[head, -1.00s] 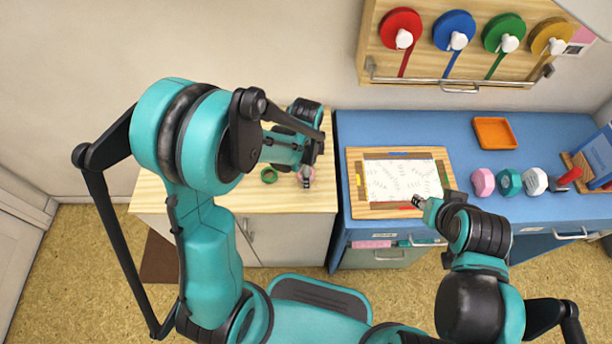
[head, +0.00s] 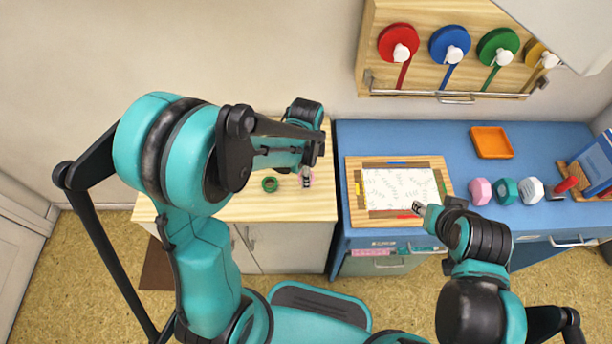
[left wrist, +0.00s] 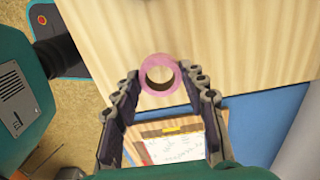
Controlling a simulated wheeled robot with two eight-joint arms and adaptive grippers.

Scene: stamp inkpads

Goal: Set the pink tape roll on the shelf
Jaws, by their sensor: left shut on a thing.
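The pink tape roll (left wrist: 146,64) is between the fingers of my left gripper (left wrist: 160,86) in the left wrist view, and the gripper is shut on it. In the head view, my left gripper (head: 306,181) is over the right part of the wooden cabinet top (head: 240,209), and only a sliver of the pink roll shows beside it. How high the roll is above the top is unclear. My right gripper (head: 418,208) is by the front right of the framed paper; its fingers are too small to tell apart. No shelf is clearly identifiable.
A green tape roll (head: 270,184) lies left of my left gripper. The blue desk (head: 450,145) holds a framed paper (head: 399,187), an orange tray (head: 491,142) and several hexagonal pieces. A wall rack (head: 420,72) has colored discs. A pale flat thing (head: 560,30) juts in at upper right.

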